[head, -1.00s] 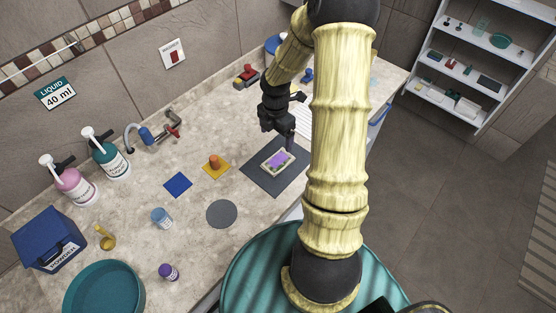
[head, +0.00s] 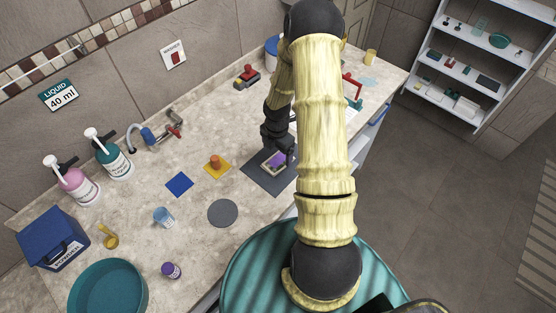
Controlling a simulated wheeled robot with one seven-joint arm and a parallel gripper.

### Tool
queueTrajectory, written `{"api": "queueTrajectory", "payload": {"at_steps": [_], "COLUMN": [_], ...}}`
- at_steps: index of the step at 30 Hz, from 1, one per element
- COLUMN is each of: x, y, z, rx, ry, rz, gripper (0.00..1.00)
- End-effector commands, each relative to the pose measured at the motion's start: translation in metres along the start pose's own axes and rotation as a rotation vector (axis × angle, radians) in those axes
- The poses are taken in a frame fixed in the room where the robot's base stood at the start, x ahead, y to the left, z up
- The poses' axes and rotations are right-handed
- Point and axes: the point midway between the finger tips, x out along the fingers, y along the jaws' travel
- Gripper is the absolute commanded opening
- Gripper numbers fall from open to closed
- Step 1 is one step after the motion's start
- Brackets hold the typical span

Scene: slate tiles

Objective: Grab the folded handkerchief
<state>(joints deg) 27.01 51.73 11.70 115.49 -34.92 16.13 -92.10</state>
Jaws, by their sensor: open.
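The folded handkerchief, a small purple piece (head: 274,158), lies on a pale, shallow holder (head: 267,168) on a dark grey mat (head: 258,180) near the counter's front edge. My gripper (head: 284,157) points down right at the handkerchief's right side and partly covers it. It is open. Whether its fingers touch or straddle the cloth is too small to tell.
An orange knob-like piece on a yellow square (head: 207,174), a blue square (head: 179,184) and a grey disc (head: 223,214) lie left of the mat. A blue cup (head: 164,217), purple-capped bottle (head: 171,271) and teal basin (head: 108,290) stand nearer. My arm hides part of the counter.

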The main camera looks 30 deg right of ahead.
Motion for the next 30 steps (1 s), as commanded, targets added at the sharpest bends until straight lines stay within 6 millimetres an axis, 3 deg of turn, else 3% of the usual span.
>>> {"api": "queueTrajectory", "payload": {"at_steps": [10,27,30], "x": [0.035,0.038,0.038], "y": [-0.002,-0.002,-0.002], "z": [0.001,0.002,0.002], "rx": [-0.002,-0.001,-0.001], "ry": [0.001,0.0,0.0], "rz": [-0.001,0.0,0.0], "gripper": [0.87,0.87,0.7]}}
